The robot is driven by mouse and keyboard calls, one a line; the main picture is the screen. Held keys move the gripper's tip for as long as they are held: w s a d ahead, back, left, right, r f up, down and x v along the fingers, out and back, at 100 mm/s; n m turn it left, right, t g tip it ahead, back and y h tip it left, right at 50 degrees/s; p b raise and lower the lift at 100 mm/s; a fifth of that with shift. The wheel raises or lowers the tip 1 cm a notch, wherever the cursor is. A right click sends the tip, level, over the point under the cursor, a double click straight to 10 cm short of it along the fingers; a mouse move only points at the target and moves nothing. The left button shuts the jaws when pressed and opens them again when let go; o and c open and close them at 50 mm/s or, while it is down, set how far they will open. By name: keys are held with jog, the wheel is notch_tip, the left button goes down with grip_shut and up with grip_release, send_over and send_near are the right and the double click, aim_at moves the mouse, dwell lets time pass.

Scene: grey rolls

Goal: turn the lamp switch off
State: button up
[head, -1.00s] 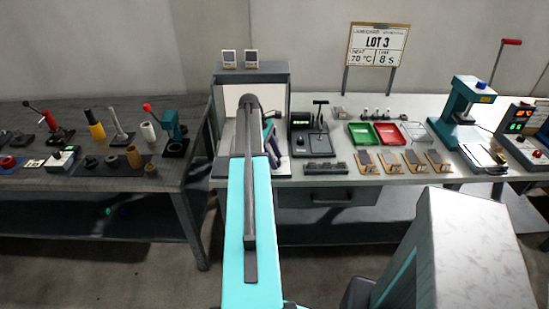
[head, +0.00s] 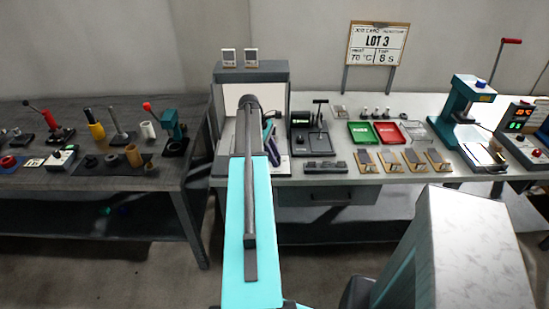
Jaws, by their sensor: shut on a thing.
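A grey booth (head: 252,75) with a bright white back panel (head: 232,98) stands at the left end of the right bench. My teal arm (head: 249,215) reaches straight into it and covers most of its inside. A dark wrist part (head: 269,130) shows just right of the arm, inside the booth. My gripper's fingertips are hidden behind the arm, so what they touch does not show. I cannot make out the lamp switch; it may be hidden behind the arm.
Right of the booth are a black device (head: 310,135), a green tray (head: 362,133), a red tray (head: 390,132) and a teal press (head: 465,105). The left bench (head: 100,185) holds hand tools and rollers. A LOT 3 sign (head: 378,44) stands behind.

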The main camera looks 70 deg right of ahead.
jog(key=shift+a, duration=0.1)
jog(key=n, duration=0.2)
jog(key=n+h+p, duration=0.1)
jog(key=n+t+h, duration=0.1)
jog(key=n, duration=0.1)
jog(key=shift+s+a+n+p, duration=0.1)
jog(key=shift+a+n+p, duration=0.2)
jog(key=shift+p, duration=0.1)
jog(key=n+t, duration=0.1)
jog(key=n, duration=0.2)
jog(key=n+h+p, duration=0.1)
jog(key=n, duration=0.2)
jog(key=shift+s+t, duration=0.15)
jog(key=shift+t, duration=0.25)
jog(key=shift+f, duration=0.1)
jog(key=o, duration=1.1)
jog(key=shift+r, duration=0.25)
jog(key=shift+a+b+v, duration=0.15)
jog(key=shift+b+v, duration=0.5)
jog(key=shift+v, duration=2.7)
jog(key=shift+a+b+v, duration=0.15)
jog(key=shift+b+v, duration=0.5)
jog(key=shift+v, duration=2.7)
jog(key=shift+f, duration=0.1)
